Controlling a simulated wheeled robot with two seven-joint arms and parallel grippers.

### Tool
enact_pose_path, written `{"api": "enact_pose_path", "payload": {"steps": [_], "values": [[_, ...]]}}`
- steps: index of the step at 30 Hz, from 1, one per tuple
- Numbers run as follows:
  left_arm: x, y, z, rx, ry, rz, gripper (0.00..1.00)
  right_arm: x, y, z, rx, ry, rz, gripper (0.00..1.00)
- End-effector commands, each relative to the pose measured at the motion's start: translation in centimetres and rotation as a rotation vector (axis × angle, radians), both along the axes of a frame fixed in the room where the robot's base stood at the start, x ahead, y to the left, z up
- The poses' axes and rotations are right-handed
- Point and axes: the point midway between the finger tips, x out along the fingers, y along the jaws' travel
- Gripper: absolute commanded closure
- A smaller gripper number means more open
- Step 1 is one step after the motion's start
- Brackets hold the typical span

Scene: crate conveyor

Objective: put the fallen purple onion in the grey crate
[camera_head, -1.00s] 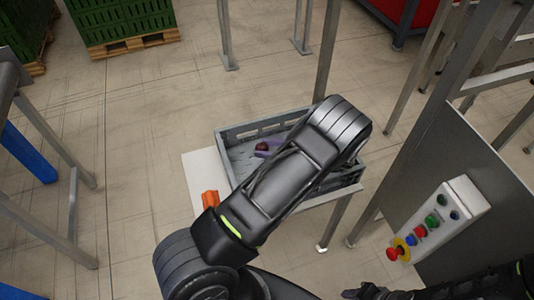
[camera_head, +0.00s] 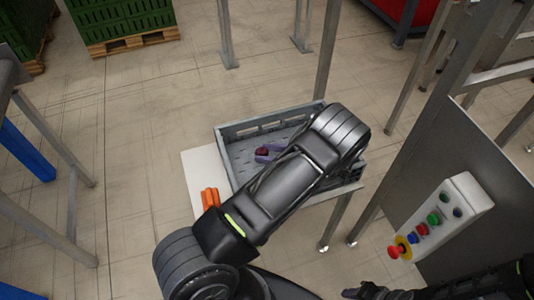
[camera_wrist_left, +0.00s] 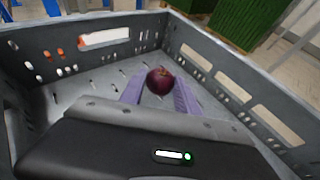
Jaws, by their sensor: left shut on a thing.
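The grey crate (camera_head: 222,150) stands on a light stand in the middle of the head view, partly hidden behind my left arm. Its perforated floor and walls (camera_wrist_left: 222,88) fill much of the left wrist view. My left gripper (camera_head: 268,153) reaches down inside the crate walls, and its purple fingers are shut on the dark purple onion (camera_wrist_left: 160,80). The onion also shows in the head view (camera_head: 262,153). I cannot tell whether it touches the crate floor. My right gripper (camera_head: 352,293) is only partly visible at the bottom edge, and its jaws are unclear.
Orange carrot-like pieces (camera_head: 210,197) lie on the pale board (camera_head: 198,168) left of the crate. A control box with buttons (camera_head: 440,215) is on a metal panel at the right. Green crates on a pallet (camera_head: 120,22) stand at the back left. Open floor lies left of the stand.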

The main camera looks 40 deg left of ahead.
Motion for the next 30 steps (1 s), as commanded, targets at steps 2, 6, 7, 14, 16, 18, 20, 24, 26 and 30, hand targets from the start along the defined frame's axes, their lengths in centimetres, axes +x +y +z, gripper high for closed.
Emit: {"api": "enact_pose_path", "payload": {"steps": [2, 6, 7, 14, 16, 18, 20, 24, 26, 30], "values": [[0.0, 0.0, -0.3, 0.000, 0.000, 0.000, 1.00, 0.0, 0.0, -0.4, 0.000, 0.000, 0.000, 0.64], [0.0, 0.0, -0.2, 0.000, 0.000, 0.000, 1.00, 0.0, 0.0, -0.3, 0.000, 0.000, 0.000, 0.64], [0.0, 0.0, -0.2, 0.000, 0.000, 0.000, 0.61, 0.0, 0.0, -0.3, 0.000, 0.000, 0.000, 0.64], [0.0, 0.0, -0.2, 0.000, 0.000, 0.000, 0.42, 0.0, 0.0, -0.3, 0.000, 0.000, 0.000, 0.64], [0.0, 0.0, -0.2, 0.000, 0.000, 0.000, 0.40, 0.0, 0.0, -0.3, 0.000, 0.000, 0.000, 0.64], [0.0, 0.0, -0.2, 0.000, 0.000, 0.000, 0.40, 0.0, 0.0, -0.3, 0.000, 0.000, 0.000, 0.64], [0.0, 0.0, -0.2, 0.000, 0.000, 0.000, 0.40, 0.0, 0.0, -0.3, 0.000, 0.000, 0.000, 0.64], [0.0, 0.0, 0.0, 0.000, 0.000, 0.000, 0.40, 0.0, 0.0, 0.0, 0.000, 0.000, 0.000, 0.64], [0.0, 0.0, 0.3, 0.000, 0.000, 0.000, 0.40, 0.0, 0.0, 0.3, 0.000, 0.000, 0.000, 0.64], [0.0, 0.0, 1.4, 0.000, 0.001, -0.001, 0.40, 0.0, 0.0, 1.8, 0.000, 0.001, 0.000, 0.64]]}}
